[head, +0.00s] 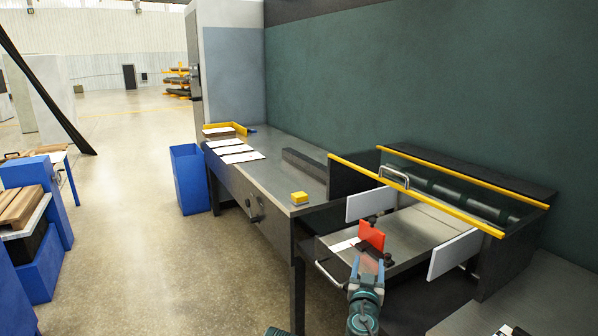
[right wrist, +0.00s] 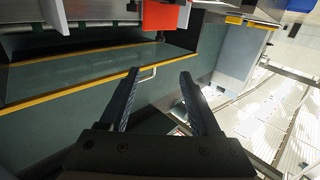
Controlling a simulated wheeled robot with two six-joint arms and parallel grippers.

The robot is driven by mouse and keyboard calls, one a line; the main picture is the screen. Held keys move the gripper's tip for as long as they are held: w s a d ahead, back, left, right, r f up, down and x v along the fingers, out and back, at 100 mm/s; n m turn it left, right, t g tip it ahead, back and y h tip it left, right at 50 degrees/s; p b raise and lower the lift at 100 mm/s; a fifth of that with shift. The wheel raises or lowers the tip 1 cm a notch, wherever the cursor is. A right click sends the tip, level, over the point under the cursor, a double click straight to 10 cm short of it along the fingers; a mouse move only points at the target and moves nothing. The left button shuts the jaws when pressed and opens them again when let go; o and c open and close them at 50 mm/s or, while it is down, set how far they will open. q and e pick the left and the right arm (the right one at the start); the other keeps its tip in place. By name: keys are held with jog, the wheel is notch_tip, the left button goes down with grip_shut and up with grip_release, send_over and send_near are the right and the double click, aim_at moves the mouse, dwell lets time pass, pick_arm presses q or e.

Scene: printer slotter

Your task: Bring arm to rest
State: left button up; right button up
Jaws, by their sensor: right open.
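My right gripper (head: 371,262) is in the lower right of the head view, in front of the slotter's open feed bay. Its two fingers stand apart with nothing between them in the right wrist view (right wrist: 159,76). A red block-like part (head: 371,236) stands just beyond the fingertips in the head view. It also shows at the top of the right wrist view (right wrist: 164,15), apart from the fingers. My left gripper is not in view.
The machine (head: 268,146) has a yellow-edged bar with a handle (head: 394,177) and white side plates (head: 370,203). A yellow block (head: 299,198) sits on its table corner. A blue bin (head: 188,178) stands on the floor. Open floor lies at left centre.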

jog(key=s+a+f+g+h, duration=0.1)
jog(key=s+a+f+g, duration=0.1)
jog(key=s+f+g, duration=1.1)
jog(key=s+a+f+n+g+y, duration=0.45)
jog(key=s+a+f+n, duration=0.25)
jog(key=s+a+f, duration=0.4)
pick_arm(q)
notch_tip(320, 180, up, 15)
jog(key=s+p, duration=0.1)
jog(key=p, duration=1.4)
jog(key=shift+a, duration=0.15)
pick_arm(e)
notch_tip(320, 180, up, 17)
jog(key=s, duration=0.2)
jog(key=shift+d, duration=0.15)
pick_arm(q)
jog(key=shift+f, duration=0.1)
